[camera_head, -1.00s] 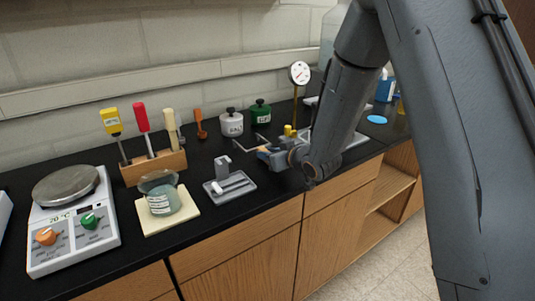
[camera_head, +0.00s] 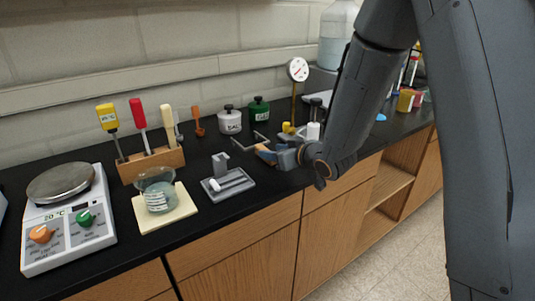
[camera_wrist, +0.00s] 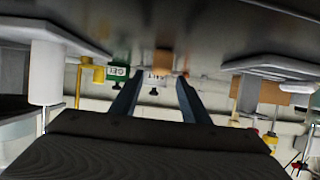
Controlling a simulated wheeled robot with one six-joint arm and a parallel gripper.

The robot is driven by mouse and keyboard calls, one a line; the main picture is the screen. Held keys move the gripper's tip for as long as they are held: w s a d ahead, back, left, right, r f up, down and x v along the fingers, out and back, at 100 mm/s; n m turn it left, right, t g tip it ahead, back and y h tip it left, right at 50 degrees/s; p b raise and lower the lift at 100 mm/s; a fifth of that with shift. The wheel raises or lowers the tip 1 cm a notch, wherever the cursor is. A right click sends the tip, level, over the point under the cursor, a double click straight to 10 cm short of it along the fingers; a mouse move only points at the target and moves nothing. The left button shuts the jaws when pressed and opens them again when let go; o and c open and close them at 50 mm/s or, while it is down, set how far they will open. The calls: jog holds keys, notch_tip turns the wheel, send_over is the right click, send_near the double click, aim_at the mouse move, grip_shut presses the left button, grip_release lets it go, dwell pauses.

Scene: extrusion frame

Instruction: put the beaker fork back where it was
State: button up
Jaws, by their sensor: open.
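The beaker fork (camera_head: 261,147) is on the black counter right of the grey tray. Its thin grey prongs point up and left, with a small orange-tan part near my gripper. My gripper (camera_head: 272,156) is low over the counter at the fork's right end. In the wrist view, which is upside down, its two dark blue fingers (camera_wrist: 157,100) are spread apart. An orange-tan block, probably the fork's handle (camera_wrist: 163,62), shows between and beyond them. I cannot tell whether the fingers touch the fork.
A grey tray (camera_head: 243,188) with an upright post and white bar lies left of my gripper. A beaker (camera_head: 157,190) stands on a cream pad. White (camera_head: 230,122) and green (camera_head: 259,112) jars stand behind.

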jog(key=b+v, duration=0.1)
jog(key=v, duration=0.6)
jog(key=shift+s+d, duration=0.1)
jog(key=shift+s, duration=0.05)
jog(key=s+d+f+m+g+h, duration=0.2)
jog(key=s+d+f+h, duration=0.15)
jog(key=d, duration=0.25)
jog(key=s+d+f+m+g+h, duration=0.2)
jog(key=s+d+h, duration=0.2)
jog(key=s+d, duration=0.15)
jog(key=s+d+m+g, duration=0.1)
jog(key=s+g, duration=0.2)
jog(key=s, duration=0.4)
jog(key=s+d+f+m+g, duration=0.1)
jog(key=s+g, duration=0.2)
jog(key=s, duration=0.4)
jog(key=shift+s+f+m, duration=0.25)
jog(key=shift+f+m, duration=0.1)
jog(key=shift+m, duration=0.05)
jog(key=shift+w, duration=0.1)
